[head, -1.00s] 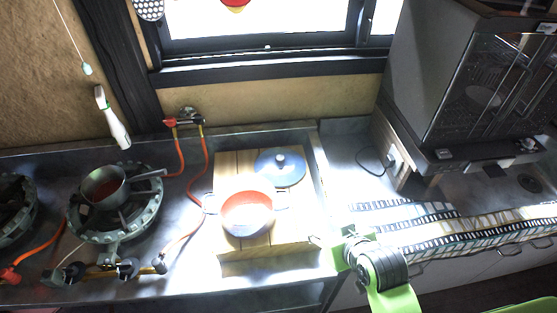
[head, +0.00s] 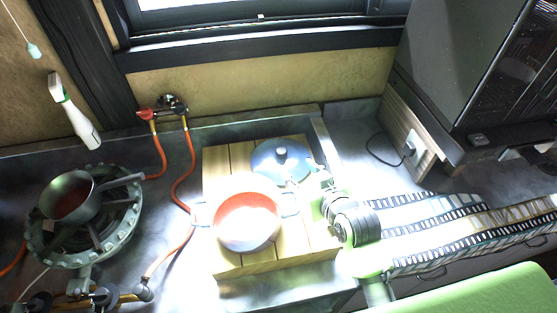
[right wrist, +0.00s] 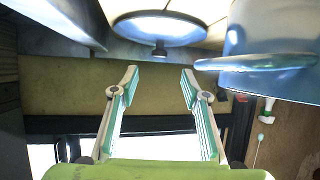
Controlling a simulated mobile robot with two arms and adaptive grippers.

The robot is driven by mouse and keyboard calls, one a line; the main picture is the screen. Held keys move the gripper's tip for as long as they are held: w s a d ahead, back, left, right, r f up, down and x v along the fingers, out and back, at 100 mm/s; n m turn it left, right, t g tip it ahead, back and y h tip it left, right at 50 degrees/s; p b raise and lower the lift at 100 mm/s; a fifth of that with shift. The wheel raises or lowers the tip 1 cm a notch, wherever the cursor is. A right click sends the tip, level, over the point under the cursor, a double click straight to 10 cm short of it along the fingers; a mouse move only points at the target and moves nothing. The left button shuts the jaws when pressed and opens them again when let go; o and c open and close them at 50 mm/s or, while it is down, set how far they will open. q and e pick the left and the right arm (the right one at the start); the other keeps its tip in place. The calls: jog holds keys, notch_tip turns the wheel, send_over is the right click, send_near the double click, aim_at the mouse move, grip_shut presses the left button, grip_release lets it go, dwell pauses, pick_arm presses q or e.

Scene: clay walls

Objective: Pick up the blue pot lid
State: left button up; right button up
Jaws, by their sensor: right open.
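The blue pot lid (head: 268,166) lies on the wooden board (head: 226,262), with a small knob on top. In the right wrist view, which looks upside down, the lid (right wrist: 135,27) is at the top with its knob pointing down. My right gripper (head: 316,176) is just right of the lid in the head view. My left gripper is not in view.
A pot (head: 240,237) with a red inside sits in front of the lid; it also shows close by in the right wrist view (right wrist: 275,82). A gas burner with a saucepan (head: 72,204) is at left. Orange hoses (head: 183,180) run beside the board. A dark cabinet (head: 445,75) stands at right.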

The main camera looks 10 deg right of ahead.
aim_at(283, 154)
jog(key=p+x, duration=0.1)
jog(key=x, duration=0.7)
jog(key=shift+w, duration=0.1)
jog(key=shift+w+a, duration=0.15)
jog(key=shift+w, duration=0.25)
jog(key=shift+p+x, duration=0.55)
jog(key=shift+x, duration=1.7)
jog(key=shift+r, duration=0.1)
grip_shut()
